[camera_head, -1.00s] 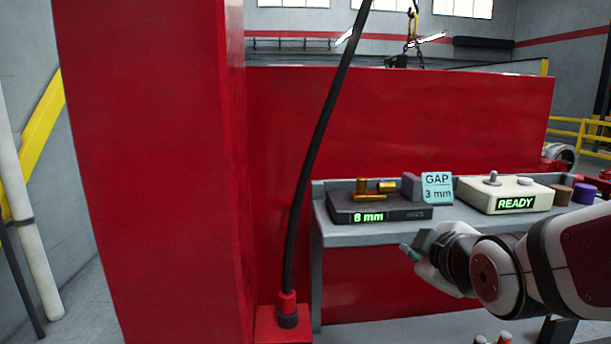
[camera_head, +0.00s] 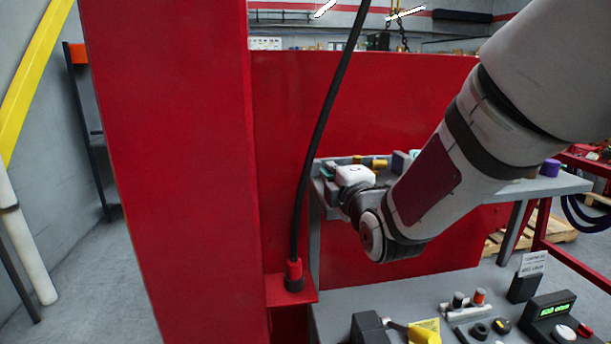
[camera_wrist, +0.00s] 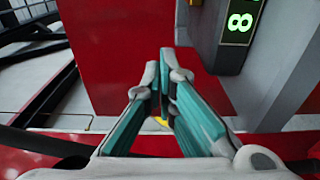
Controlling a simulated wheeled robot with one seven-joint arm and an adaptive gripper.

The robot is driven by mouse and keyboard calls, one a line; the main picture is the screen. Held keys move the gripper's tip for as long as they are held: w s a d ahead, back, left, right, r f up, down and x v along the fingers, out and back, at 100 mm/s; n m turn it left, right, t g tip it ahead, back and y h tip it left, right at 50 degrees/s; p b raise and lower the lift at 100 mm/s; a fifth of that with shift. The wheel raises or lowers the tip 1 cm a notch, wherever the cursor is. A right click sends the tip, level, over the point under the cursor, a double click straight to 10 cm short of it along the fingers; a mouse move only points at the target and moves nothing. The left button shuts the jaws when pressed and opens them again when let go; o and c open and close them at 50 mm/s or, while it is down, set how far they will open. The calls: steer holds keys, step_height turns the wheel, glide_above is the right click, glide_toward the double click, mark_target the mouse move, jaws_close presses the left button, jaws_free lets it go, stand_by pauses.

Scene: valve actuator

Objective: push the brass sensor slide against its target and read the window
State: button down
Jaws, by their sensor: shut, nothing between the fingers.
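The brass slide (camera_head: 379,163) shows in the head view on the shelf, partly covered by my wrist and arm. A grey block (camera_head: 400,162) stands just right of it; I cannot tell how wide the gap between them is. My gripper (camera_head: 328,169) is at the left end of the shelf, left of the brass parts, shut and empty. In the wrist view the teal fingers (camera_wrist: 160,72) meet at the tips, apart from the dark gauge body (camera_wrist: 232,55). Its window (camera_wrist: 241,22) shows a green 8, turned sideways. The window is hidden in the head view.
A red pillar (camera_head: 170,170) and a black hanging cable (camera_head: 318,130) stand left of the arm. A red panel (camera_head: 420,90) closes the back of the shelf. A lower bench (camera_head: 400,298) in front holds several knobs and a green display. My arm hides much of the shelf.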

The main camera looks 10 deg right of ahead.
steer(key=w, duration=0.4)
steer(key=shift+w+a+p, duration=0.15)
steer(key=shift+w+p, duration=0.15)
steer(key=shift+w, duration=0.1)
steer(key=shift+s+d+r+p, duration=0.1)
steer(key=shift+s+d+p, duration=0.2)
steer(key=shift+d, duration=0.35)
steer(key=shift+s+d+r+p, duration=0.15)
steer(key=shift+d+p, duration=0.1)
steer(key=shift+d, duration=0.35)
steer(key=shift+s+d+f, duration=0.1)
steer(key=shift+d+f, duration=0.1)
steer(key=shift+d, duration=0.5)
